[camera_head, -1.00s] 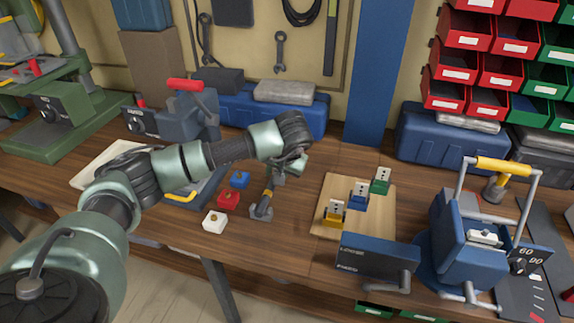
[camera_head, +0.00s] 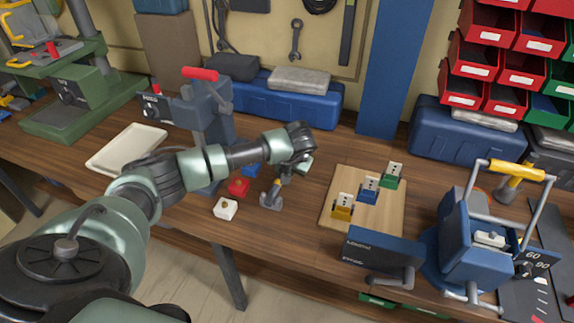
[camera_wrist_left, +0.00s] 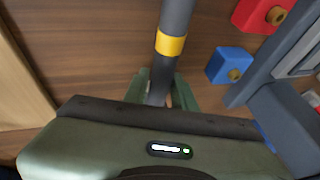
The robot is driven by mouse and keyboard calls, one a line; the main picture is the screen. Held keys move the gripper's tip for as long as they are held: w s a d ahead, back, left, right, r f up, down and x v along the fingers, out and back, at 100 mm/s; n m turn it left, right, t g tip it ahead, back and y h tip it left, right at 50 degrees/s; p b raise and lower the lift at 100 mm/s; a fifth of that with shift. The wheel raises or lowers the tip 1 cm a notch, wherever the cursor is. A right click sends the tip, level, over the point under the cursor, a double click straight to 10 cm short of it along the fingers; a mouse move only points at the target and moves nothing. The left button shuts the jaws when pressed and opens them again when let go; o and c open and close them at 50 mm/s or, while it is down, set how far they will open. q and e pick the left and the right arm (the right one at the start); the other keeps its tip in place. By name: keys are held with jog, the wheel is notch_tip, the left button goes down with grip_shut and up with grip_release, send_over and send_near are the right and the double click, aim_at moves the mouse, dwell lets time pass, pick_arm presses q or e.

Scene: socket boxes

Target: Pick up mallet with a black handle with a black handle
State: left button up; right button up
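The mallet (camera_head: 271,198) has a dark grey-black handle with a yellow band and rests with its head on the workbench, handle slanting up to the right. My left gripper (camera_head: 288,177) is at the upper handle. In the left wrist view the dark handle (camera_wrist_left: 176,17) with its yellow band runs down between the two green fingers (camera_wrist_left: 162,88). The fingers straddle it, with a small gap showing at the right finger, so they look open around it. The mallet's head is hidden in that view. My right gripper is not in view.
Red (camera_head: 238,187), white (camera_head: 225,209) and blue (camera_head: 251,171) blocks sit left of the mallet. A wooden board (camera_head: 385,216) with yellow, blue and green socketed pieces lies to the right. A blue vise (camera_head: 213,115) stands behind, and a blue machine (camera_head: 470,255) at the right.

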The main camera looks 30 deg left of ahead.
pick_arm(q)
grip_shut()
jog(key=shift+r, duration=0.15)
dwell(1.1)
